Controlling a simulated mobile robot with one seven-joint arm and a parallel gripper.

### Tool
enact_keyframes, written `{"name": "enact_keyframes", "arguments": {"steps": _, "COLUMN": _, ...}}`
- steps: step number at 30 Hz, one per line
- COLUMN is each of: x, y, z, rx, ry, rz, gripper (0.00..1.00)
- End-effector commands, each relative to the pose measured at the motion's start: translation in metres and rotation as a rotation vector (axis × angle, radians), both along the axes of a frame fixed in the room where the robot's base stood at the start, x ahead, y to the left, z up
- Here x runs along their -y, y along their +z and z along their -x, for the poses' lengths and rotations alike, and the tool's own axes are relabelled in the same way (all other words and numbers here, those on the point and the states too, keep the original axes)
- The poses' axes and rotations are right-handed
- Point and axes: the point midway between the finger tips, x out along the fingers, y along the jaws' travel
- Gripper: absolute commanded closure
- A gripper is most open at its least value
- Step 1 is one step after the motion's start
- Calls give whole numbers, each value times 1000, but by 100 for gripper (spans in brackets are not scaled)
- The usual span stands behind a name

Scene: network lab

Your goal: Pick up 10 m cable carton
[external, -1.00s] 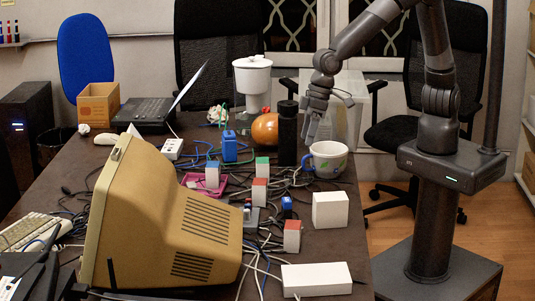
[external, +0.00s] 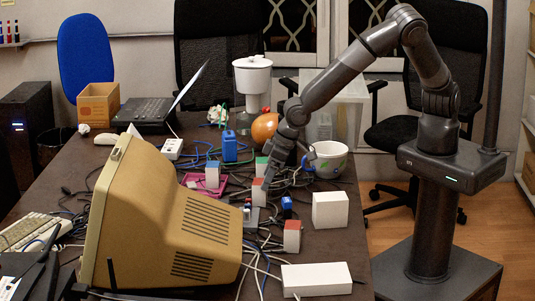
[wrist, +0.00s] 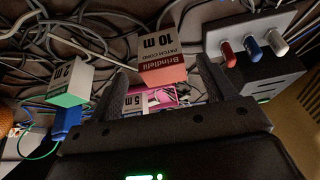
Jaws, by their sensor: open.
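The 10 m cable carton (wrist: 163,60), white with a red face and dark print, lies ahead of my gripper (wrist: 165,78) in the wrist view, between the lines of the two fingers. The fingers are apart, and nothing is seen held between them. In the external view the carton with a red top (external: 258,194) stands among cables mid-table, and my gripper (external: 272,178) points down right beside it, partly covering it. I cannot tell whether they touch.
A green-topped 2 m carton (wrist: 68,82) and a 5 m carton (wrist: 135,104) are close by. Another red-topped carton (external: 292,238) stands nearer the front. A mug (external: 329,160), white box (external: 330,210) and beige monitor (external: 165,220) flank the area. Loose cables cover the table.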

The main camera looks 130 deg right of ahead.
Motion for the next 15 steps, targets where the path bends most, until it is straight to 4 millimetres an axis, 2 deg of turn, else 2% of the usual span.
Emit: {"name": "enact_keyframes", "arguments": {"steps": 15, "x": 17, "y": -47, "z": -18, "rx": -1, "ry": -1, "rz": 0, "gripper": 25}}
